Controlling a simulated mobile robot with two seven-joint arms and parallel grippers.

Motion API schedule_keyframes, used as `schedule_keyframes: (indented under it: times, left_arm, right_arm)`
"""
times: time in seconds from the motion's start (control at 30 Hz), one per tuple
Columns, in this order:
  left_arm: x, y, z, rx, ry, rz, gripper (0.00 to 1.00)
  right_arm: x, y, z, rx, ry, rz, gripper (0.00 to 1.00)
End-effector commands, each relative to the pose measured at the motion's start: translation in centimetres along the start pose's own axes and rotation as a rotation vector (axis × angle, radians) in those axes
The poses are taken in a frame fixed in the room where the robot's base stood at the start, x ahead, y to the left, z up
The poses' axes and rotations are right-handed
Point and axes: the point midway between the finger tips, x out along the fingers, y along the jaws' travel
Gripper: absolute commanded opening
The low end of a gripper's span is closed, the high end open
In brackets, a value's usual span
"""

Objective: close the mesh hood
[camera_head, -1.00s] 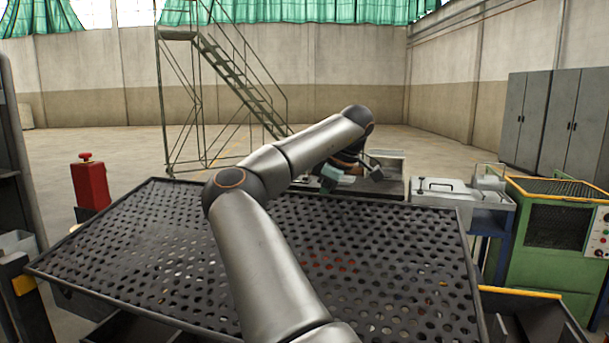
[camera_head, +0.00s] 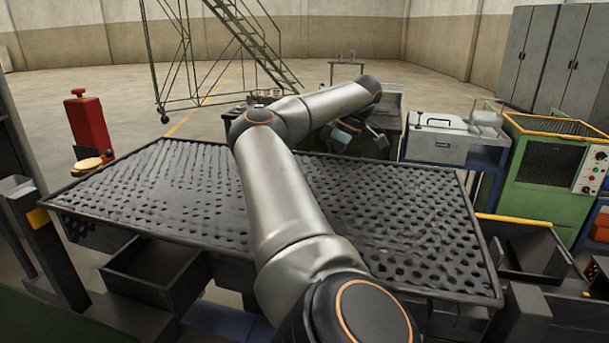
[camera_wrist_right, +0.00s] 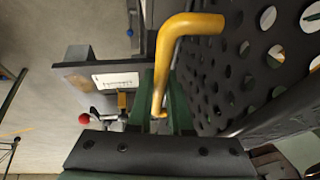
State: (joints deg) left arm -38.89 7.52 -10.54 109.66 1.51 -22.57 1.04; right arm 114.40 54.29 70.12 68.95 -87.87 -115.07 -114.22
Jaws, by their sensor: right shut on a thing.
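The mesh hood (camera_head: 400,225) is a large dark perforated panel that fills the middle of the head view. My right arm reaches across it, hiding part of its middle. My right gripper (camera_head: 348,130) is at its far edge, right of centre. In the right wrist view the hood's perforated face (camera_wrist_right: 225,85) is at the right, with a bent yellow handle (camera_wrist_right: 185,25) beside it. The right gripper's green fingers (camera_wrist_right: 163,112) are shut on this handle. The handle is not clearly visible in the head view. My left gripper is not in view.
A green machine with a mesh top (camera_head: 545,180) and a grey lidded box (camera_head: 440,143) stand at the right. A red post (camera_head: 90,130) stands at the left. Open dark bins (camera_head: 155,270) lie below the hood's near edge. The floor behind is open around the stairs.

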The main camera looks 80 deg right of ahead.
Motion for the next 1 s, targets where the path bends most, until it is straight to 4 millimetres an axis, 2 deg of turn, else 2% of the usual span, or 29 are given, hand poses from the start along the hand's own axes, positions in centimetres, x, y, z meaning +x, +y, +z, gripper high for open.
schedule_keyframes:
  times: [0.03, 0.13, 0.47, 0.67, 1.0]
  left_arm:
    - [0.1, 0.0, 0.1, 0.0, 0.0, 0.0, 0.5]
    - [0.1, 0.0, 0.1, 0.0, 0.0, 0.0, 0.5]
    - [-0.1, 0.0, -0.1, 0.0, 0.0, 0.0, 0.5]
    - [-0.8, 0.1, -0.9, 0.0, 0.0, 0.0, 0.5]
    - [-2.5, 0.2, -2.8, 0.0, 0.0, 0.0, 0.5]
  right_arm:
    - [0.3, -0.1, 0.3, 0.009, 0.0, -0.011, 0.19]
    - [0.2, -0.1, 0.3, 0.008, 0.0, -0.01, 0.3]
    - [-0.3, -0.1, 0.1, 0.004, 0.002, -0.005, 0.3]
    - [-2.8, -0.1, 0.0, 0.003, 0.005, -0.005, 0.3]
    - [-8.6, -0.1, 0.0, 0.003, 0.005, -0.007, 0.3]
